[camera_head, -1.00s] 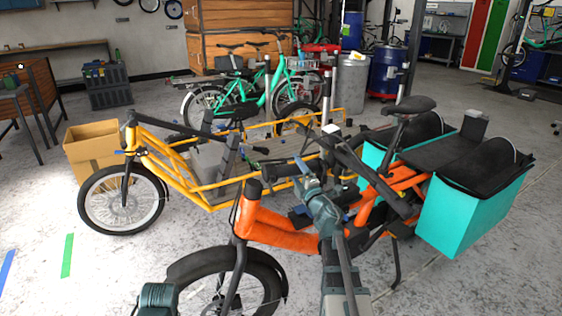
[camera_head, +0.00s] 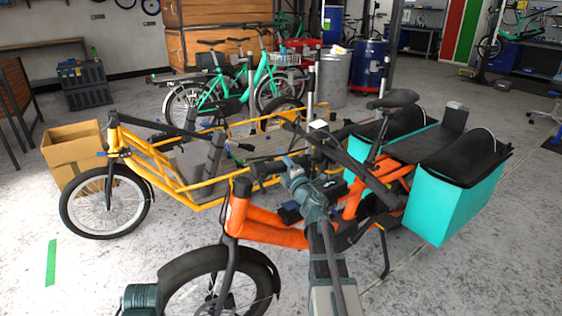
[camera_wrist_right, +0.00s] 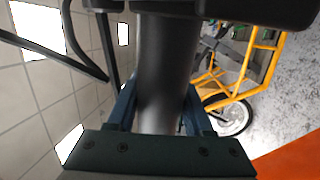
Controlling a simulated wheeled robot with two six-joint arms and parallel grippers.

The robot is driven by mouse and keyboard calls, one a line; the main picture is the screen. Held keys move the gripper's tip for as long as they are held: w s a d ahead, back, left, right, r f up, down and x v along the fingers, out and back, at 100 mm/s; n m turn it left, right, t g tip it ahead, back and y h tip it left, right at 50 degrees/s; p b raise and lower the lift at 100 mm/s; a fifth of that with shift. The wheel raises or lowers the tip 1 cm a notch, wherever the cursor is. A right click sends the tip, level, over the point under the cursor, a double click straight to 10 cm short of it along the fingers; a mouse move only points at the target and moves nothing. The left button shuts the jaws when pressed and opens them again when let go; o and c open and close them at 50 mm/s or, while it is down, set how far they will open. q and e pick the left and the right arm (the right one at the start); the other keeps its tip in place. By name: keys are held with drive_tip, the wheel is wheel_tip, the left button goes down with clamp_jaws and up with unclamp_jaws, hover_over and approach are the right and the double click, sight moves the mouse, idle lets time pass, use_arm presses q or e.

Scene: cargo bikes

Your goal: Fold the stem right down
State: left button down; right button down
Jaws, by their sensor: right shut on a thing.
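The orange cargo bike (camera_head: 262,232) stands in front of me, its front wheel at the bottom left. Its black stem (camera_head: 265,170) lies low, reaching from the head tube towards the right and back, over the frame. My right gripper (camera_head: 290,166) is shut on the stem. In the right wrist view the stem (camera_wrist_right: 168,70) is a thick dark tube between the two fingers of the gripper (camera_wrist_right: 158,108). How far the stem is from the frame is hard to tell.
A yellow cargo bike (camera_head: 180,185) stands close behind the orange one. Teal panniers (camera_head: 455,205) flank the orange bike's rear. A cardboard box (camera_head: 75,148) is at the left. Free concrete floor lies at the left front and right.

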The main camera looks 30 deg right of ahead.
drive_tip(key=shift+w+r+n+p, duration=0.1)
drive_tip(key=shift+r+n+p, duration=0.15)
drive_tip(key=shift+n+p, duration=0.05)
idle(0.4)
drive_tip(key=w+a+r+n+y+p, duration=0.1)
drive_tip(key=a+r+n+p, duration=0.4)
drive_tip(key=n, duration=0.5)
drive_tip(key=shift+a+r+g+y+p, duration=0.15)
drive_tip(key=shift+r+g+y+p, duration=0.15)
drive_tip(key=shift+r+y+p, duration=0.75)
drive_tip(key=shift+f, duration=0.35)
